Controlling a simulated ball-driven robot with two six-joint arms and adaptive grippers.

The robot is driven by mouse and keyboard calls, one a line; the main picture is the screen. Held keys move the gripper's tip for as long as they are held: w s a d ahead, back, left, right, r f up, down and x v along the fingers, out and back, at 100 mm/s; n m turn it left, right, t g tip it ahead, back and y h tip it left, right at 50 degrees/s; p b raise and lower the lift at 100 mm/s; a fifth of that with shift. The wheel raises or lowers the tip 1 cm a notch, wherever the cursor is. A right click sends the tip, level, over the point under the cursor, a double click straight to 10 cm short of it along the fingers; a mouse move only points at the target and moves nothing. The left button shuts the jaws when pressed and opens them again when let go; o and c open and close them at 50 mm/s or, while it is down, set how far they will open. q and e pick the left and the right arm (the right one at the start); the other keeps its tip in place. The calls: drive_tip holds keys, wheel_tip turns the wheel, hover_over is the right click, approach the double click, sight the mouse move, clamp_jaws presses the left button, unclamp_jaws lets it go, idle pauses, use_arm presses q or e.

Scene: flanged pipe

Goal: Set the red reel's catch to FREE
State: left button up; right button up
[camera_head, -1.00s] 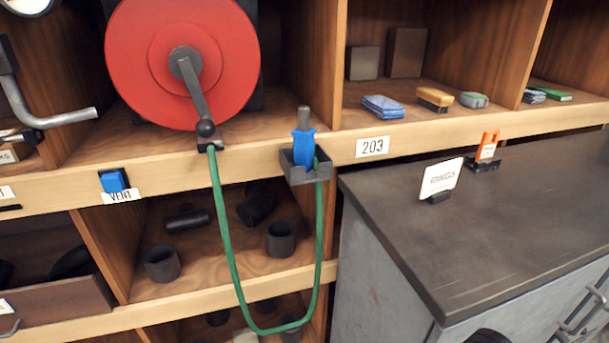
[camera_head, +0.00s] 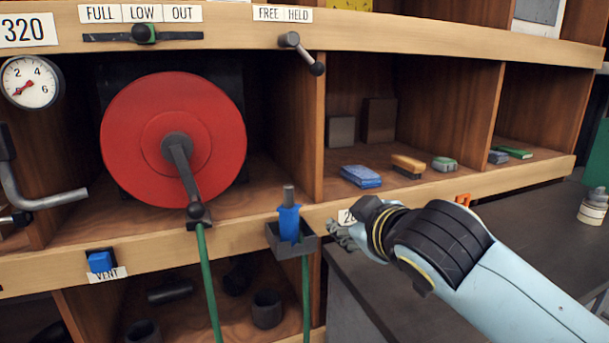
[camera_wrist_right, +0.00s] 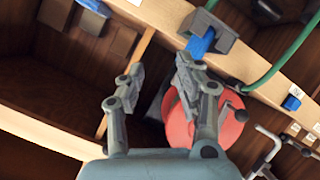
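The red reel (camera_head: 172,140) with its grey crank sits in a shelf bay; it also shows in the right wrist view (camera_wrist_right: 180,125). The catch (camera_head: 301,52) is a grey lever with a black ball end on the upper rail, under the labels FREE (camera_head: 268,13) and HELD (camera_head: 299,15). Its ball end points down and right, on the HELD side. My right gripper (camera_head: 343,234) is by the lower rail, below and right of the catch and apart from it. In the right wrist view its two fingers (camera_wrist_right: 160,72) are spread with nothing between them. My left gripper is not in view.
A blue nozzle (camera_head: 289,224) on a green hose stands in a grey holder left of my right gripper. A blue VENT switch (camera_head: 100,261) is on the lower rail. Blue packs and a brush (camera_head: 407,165) lie on the right shelf.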

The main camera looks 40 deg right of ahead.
drive_tip(key=w+r+n+t, duration=0.1)
drive_tip(key=w+r+t, duration=0.2)
drive_tip(key=r, duration=0.6)
drive_tip(key=n+t, duration=0.3)
drive_tip(key=t, duration=0.2)
approach(307, 56)
drive_tip(key=p+x, duration=0.4)
drive_tip(key=x, duration=0.6)
drive_tip(key=shift+w+d+p, duration=0.1)
drive_tip(key=shift+w+p, duration=0.2)
drive_tip(key=shift+w, duration=0.05)
drive_tip(key=shift+c, duration=0.3)
clamp_jaws()
drive_tip(key=shift+r, duration=0.1)
